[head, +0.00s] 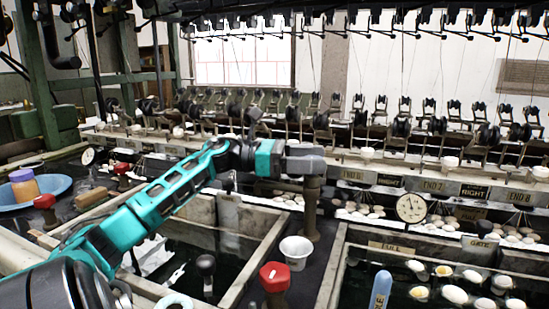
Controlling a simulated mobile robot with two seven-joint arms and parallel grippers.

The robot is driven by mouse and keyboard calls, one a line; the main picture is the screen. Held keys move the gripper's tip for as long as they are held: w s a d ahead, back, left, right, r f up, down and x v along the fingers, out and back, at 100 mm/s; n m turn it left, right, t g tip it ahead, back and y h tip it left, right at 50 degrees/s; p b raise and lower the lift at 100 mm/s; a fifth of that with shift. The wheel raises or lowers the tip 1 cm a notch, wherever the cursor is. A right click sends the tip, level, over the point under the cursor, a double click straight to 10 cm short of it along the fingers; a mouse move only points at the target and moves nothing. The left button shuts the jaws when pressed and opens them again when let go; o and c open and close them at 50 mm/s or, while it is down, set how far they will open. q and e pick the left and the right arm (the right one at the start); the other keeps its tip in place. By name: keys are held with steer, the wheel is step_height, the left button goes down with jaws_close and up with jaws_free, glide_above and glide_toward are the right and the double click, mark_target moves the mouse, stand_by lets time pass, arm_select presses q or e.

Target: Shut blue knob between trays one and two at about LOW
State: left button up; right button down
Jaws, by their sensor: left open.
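A blue rounded upright handle (380,290) shows at the bottom edge, in front of the right basin. Its lower part is cut off, and I cannot tell whether it is the blue knob. No LOW mark is readable. My left gripper (305,162) is open at the end of my teal arm, well above and left of the blue handle. It overlaps the top of a brown upright post (312,212); whether they touch is unclear. My right gripper is not in view.
A red knob (275,277) and a white cup (296,252) stand on the dark strip between basins. A black knob (206,265) stands left. A round dial (411,207) and FULL sign (391,247) are at the right basin. White cocoons (454,294) float there.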

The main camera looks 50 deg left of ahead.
arm_select(q)
steer(key=v, duration=1)
steer(key=shift+s+a, duration=0.25)
steer(key=shift+s, duration=0.1)
